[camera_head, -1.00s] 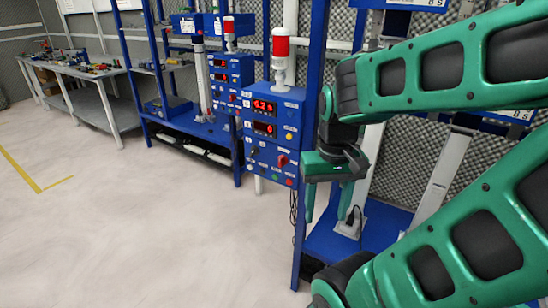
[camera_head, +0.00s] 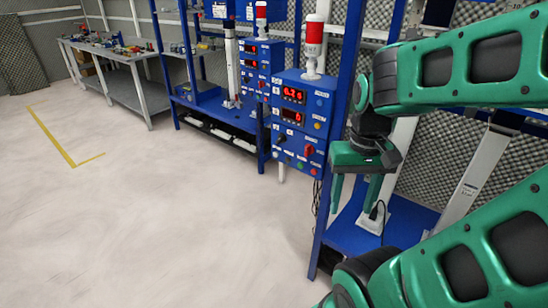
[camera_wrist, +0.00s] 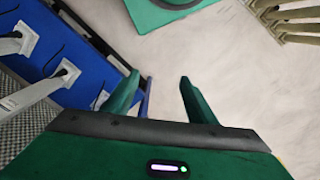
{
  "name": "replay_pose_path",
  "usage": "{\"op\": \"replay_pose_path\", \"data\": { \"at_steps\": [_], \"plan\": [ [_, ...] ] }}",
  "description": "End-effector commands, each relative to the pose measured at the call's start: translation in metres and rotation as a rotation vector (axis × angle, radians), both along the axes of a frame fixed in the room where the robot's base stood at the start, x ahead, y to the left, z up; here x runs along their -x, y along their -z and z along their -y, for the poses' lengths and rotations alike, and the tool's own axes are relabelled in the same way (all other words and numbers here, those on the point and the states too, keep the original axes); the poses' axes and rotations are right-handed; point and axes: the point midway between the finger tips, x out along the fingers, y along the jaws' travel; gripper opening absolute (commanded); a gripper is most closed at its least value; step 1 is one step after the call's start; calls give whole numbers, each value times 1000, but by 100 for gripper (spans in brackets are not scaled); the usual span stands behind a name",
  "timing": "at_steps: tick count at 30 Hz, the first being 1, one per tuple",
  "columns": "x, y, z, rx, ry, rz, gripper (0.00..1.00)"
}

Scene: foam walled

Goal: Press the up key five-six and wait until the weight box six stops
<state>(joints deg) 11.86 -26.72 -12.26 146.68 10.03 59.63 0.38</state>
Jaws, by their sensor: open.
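In the head view a blue control box (camera_head: 318,108) hangs on a blue frame post, left of my gripper. It has two red digit displays (camera_head: 292,107), a red knob and small coloured buttons below. I cannot read which key is the up key five-six. My gripper (camera_head: 352,205) is open and empty, pointing down right of the box and apart from it. In the wrist view my gripper (camera_wrist: 165,85) has its fingers spread over the pale floor. No weight box can be made out with a number six.
A red-and-white signal lamp (camera_head: 314,45) stands on the box. A second blue box (camera_head: 258,65) is further left. A blue base shelf (camera_head: 350,240) lies below my gripper. A workbench (camera_head: 110,65) stands far left. The floor (camera_head: 150,220) is clear.

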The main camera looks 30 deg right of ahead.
Motion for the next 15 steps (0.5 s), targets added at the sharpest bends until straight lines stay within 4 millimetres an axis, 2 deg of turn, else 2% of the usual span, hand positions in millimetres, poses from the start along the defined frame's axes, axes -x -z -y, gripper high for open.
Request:
{"op": "replay_pose_path", "data": {
  "at_steps": [8,11,15],
  "plan": [
    [0,0,0,0,0,0,52],
    [0,0,0,0,0,0,32],
    [0,0,0,0,0,0,0]
  ]
}}
